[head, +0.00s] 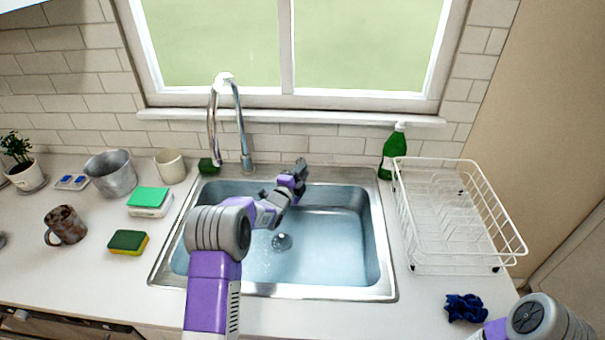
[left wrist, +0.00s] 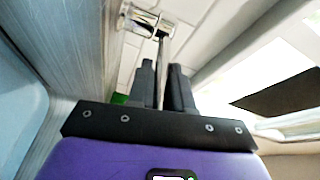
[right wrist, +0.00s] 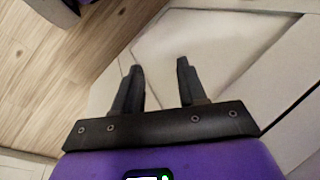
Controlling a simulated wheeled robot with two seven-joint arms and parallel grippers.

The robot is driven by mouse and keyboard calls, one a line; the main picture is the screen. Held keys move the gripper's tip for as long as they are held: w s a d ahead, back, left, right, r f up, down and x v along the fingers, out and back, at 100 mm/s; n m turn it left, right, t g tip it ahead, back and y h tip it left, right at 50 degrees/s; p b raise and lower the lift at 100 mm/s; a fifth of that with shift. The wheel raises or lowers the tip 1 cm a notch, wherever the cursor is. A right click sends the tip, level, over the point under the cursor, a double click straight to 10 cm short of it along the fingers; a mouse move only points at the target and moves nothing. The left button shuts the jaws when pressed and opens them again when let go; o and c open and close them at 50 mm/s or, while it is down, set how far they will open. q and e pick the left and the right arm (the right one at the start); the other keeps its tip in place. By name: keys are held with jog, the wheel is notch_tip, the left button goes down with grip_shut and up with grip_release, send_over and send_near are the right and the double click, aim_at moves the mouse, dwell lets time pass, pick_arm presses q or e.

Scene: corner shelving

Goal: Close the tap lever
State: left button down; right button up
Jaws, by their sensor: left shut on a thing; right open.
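The chrome tap (head: 240,125) stands behind the sink (head: 392,285), its tall spout arching up before the window. In the left wrist view its thin metal lever (left wrist: 162,72) runs from a chrome cylinder (left wrist: 138,22) down between my fingers. My left gripper (head: 301,164), also in its wrist view (left wrist: 162,70), is shut on the lever. In the head view it is at the sink's back edge, right of the spout, and hides the lever. My right gripper (right wrist: 158,75) is open and empty, over the floor and pale cabinet fronts.
A green bottle (head: 393,150) and a white dish rack (head: 455,270) stand right of the sink, near a blue cloth (head: 464,308). A sponge (head: 128,242), brown mug (head: 66,226), metal pot (head: 110,174) and pale cup (head: 170,166) are on the left.

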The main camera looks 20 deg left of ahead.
pick_arm(q)
jog(key=c, duration=1.1)
grip_release()
jog(key=shift+s, duration=0.1)
jog(key=s+a, duration=0.1)
jog(key=s, duration=0.6)
jog(key=shift+s, duration=0.2)
